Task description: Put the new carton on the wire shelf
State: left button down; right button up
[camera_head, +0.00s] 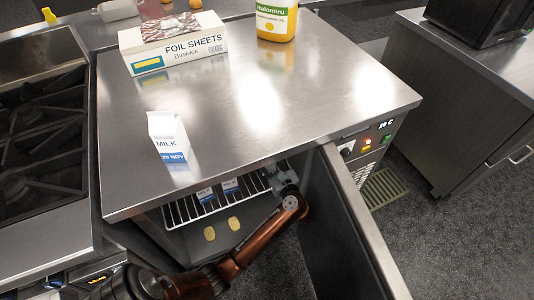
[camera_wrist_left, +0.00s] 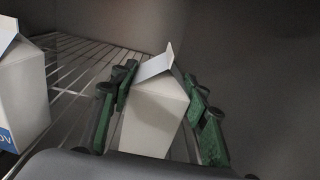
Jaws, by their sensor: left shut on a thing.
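The wire shelf (camera_head: 181,212) is inside the open fridge under the steel counter, and its bars also show in the left wrist view (camera_wrist_left: 78,62). Two milk cartons, a left one (camera_head: 205,195) and a right one (camera_head: 230,187), stand on it. My left gripper (camera_wrist_left: 156,108) is shut on a white gable-top carton (camera_wrist_left: 153,118), upright, at the shelf's right side. I cannot tell whether its base touches the bars. Another carton (camera_wrist_left: 22,95) stands to its left. One more milk carton (camera_head: 168,140), dated 28 NOV, stands on the counter. My right gripper is out of view.
The open fridge door (camera_head: 345,225) stands close to the right of my left arm. Two yellow items (camera_head: 209,233) lie below the shelf. A foil box (camera_head: 172,50) and a yellow jar (camera_head: 277,20) stand on the counter. A stove (camera_head: 40,140) is at left.

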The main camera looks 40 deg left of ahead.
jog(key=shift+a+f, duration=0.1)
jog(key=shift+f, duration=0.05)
pick_arm(q)
jog(key=c, duration=1.1)
grip_release()
jog(key=shift+f, duration=0.15)
jog(key=shift+r, duration=0.25)
jog(key=p+v, duration=0.2)
jog(key=v, duration=1)
jog(key=shift+p, duration=0.3)
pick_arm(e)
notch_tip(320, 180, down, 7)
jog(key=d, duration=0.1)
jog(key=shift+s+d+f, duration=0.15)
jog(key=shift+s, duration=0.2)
pick_arm(q)
jog(key=shift+f, duration=0.15)
